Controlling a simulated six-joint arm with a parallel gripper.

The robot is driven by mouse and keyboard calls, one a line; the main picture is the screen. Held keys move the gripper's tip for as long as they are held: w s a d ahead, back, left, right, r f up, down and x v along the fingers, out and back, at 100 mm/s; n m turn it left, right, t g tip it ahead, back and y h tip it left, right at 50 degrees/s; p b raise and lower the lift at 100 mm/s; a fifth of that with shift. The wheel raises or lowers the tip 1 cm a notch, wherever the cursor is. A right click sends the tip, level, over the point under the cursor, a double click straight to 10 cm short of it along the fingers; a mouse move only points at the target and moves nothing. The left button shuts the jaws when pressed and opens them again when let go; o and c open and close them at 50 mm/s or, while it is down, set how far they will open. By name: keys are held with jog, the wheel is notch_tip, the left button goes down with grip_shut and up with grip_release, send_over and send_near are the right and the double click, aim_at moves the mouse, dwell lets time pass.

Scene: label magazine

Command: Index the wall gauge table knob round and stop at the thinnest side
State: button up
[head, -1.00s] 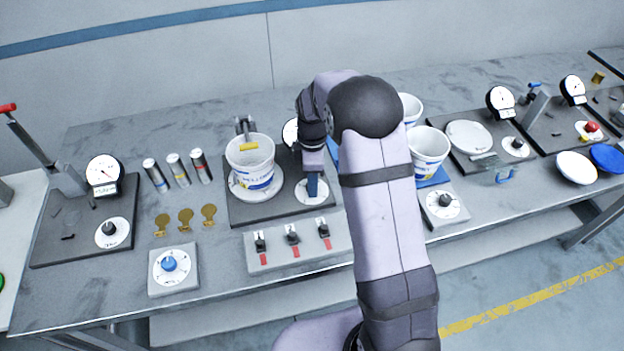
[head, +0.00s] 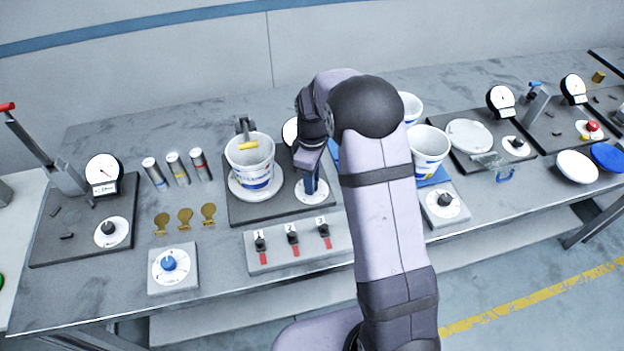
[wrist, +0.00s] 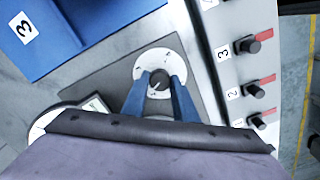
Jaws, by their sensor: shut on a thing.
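The knob (wrist: 158,83) is dark and sits on a round white dial (wrist: 152,65) in the wrist view. My gripper (wrist: 159,88) is shut on the knob, one blue finger on each side. In the head view my gripper (head: 311,180) points down at the dial (head: 313,197) and hides the knob. To its left, a white tub (head: 250,160) with blue and yellow print stands upright on a round white turntable (head: 242,190). A gauge (head: 290,132) behind is mostly covered by my gripper; its needle cannot be read.
A block with several red-marked switches (head: 290,248) lies in front of the dark base plate (head: 238,215). A blue-knobbed box (head: 172,280) stands front left. More white tubs (head: 429,150) stand right of my arm. Brass tags (head: 185,218) lie on the bench at left.

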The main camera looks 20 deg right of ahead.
jog(key=m, duration=1.3)
jog(key=shift+r, duration=0.1)
dwell(0.4)
jog(key=o, duration=1.1)
jog(key=shift+c, duration=0.2)
jog(key=shift+b, duration=0.3)
jog(key=shift+r+b, duration=1.1)
jog(key=shift+r, duration=2.6)
